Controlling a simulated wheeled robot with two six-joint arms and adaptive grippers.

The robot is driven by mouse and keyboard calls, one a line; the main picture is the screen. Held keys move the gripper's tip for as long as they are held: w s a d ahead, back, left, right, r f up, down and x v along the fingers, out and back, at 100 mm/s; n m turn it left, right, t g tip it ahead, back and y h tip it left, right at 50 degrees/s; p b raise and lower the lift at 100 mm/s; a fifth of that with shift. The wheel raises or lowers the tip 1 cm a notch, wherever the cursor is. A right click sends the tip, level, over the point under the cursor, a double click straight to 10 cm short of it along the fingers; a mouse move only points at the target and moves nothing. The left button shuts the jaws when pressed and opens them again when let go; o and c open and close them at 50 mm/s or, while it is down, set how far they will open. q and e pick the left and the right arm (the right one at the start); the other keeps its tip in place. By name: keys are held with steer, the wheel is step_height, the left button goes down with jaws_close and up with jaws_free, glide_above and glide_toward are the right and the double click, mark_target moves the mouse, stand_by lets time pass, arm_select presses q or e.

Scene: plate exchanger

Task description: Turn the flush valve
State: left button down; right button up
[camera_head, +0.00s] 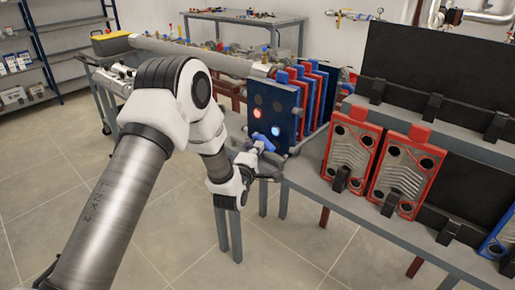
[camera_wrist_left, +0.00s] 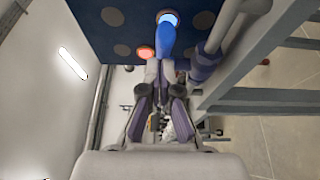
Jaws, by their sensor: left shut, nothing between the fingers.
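The flush valve's blue handle (camera_head: 263,141) is low on the front of the plate exchanger (camera_head: 275,100), below a red and a blue-white lit round spot. My left gripper (camera_head: 258,158) is at the handle, its fingers close together with nothing held between them. I cannot tell whether the fingertips touch the handle. My right gripper is in neither view.
A grey bench (camera_head: 345,195) with red-framed plates (camera_head: 352,150) and black holders stands to the right. In the wrist view, pipes (camera_wrist_left: 215,45) pass close to the right of the handle. Tiled floor is free at the front.

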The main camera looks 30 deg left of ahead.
mark_target(271, 149)
arm_select(q)
steer(key=w+d+n+y+b, duration=0.1)
steer(key=b, duration=0.1)
steer(key=w+d+n+g+y+b, duration=0.1)
steer(key=d+y+b, duration=0.1)
steer(key=shift+w+d+f+y, duration=0.1)
steer(key=shift+w+f+y, duration=0.1)
steer(key=shift+w+y, duration=0.15)
steer(key=shift+w+r, duration=0.15)
steer(key=shift+r, duration=0.1)
